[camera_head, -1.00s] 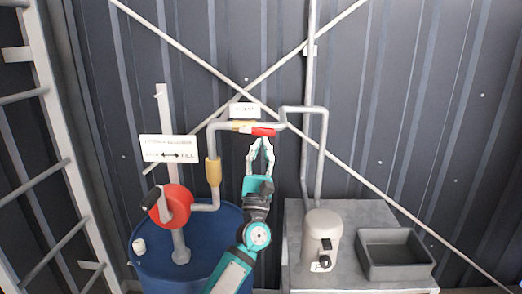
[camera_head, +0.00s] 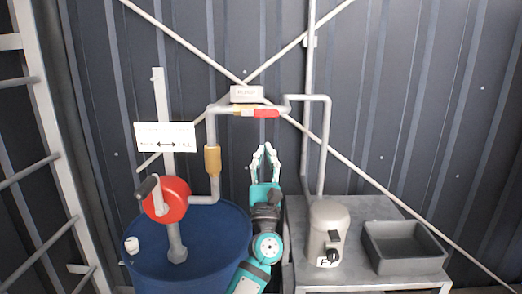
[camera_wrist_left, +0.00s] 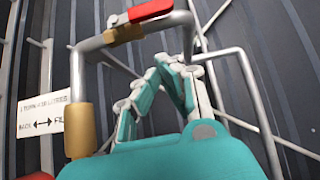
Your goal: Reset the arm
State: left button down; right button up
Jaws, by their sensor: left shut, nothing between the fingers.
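My left gripper (camera_head: 265,150) points up in the middle of the head view, in front of the dark corrugated wall. Its fingers are shut with nothing between them. The fingertips are below and apart from the red valve handle (camera_head: 266,113) on the grey pipe (camera_head: 228,109). In the left wrist view my left gripper (camera_wrist_left: 190,62) also shows, with the red handle (camera_wrist_left: 150,10) above it to the left. The handle lies along the pipe. My right gripper is not in view.
A blue drum (camera_head: 225,225) with a red hand pump (camera_head: 170,200) stands at left, beside a sign (camera_head: 165,137). A grey table (camera_head: 372,212) at right holds a beige pump unit (camera_head: 328,225) and a grey tray (camera_head: 405,262). A ladder (camera_head: 50,140) stands far left.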

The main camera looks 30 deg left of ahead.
pick_arm(q)
jog(key=s+d+f+m+g+h+b, duration=0.1)
jog(key=s+d+f+m+g+h, duration=0.3)
jog(key=d+f+m+h, duration=0.85)
jog(key=s+d+f+m+g+h+b, duration=0.15)
jog(key=s+d+f+m+h, duration=0.6)
jog(key=f+m, duration=0.9)
jog(key=s+f+m+g+y, duration=0.2)
jog(key=s+f+m+g, duration=0.7)
jog(key=s+f+m, duration=0.25)
jog(key=s+a+f+m+g+y, duration=0.2)
jog(key=s, duration=0.4)
jog(key=s+a+f+m+g+y, duration=0.1)
jog(key=s+a+f+m+g, duration=0.15)
jog(key=s, duration=0.35)
notch_tip(320, 180, down, 28)
jog(key=s+g, duration=0.1)
jog(key=s, duration=0.1)
jog(key=s+a+f+g, duration=0.1)
jog(key=s+a+f, duration=0.1)
jog(key=s+f, duration=1.1)
jog(key=s, duration=0.3)
jog(key=shift+a+f+m, duration=0.3)
jog(key=shift+a+f, duration=0.1)
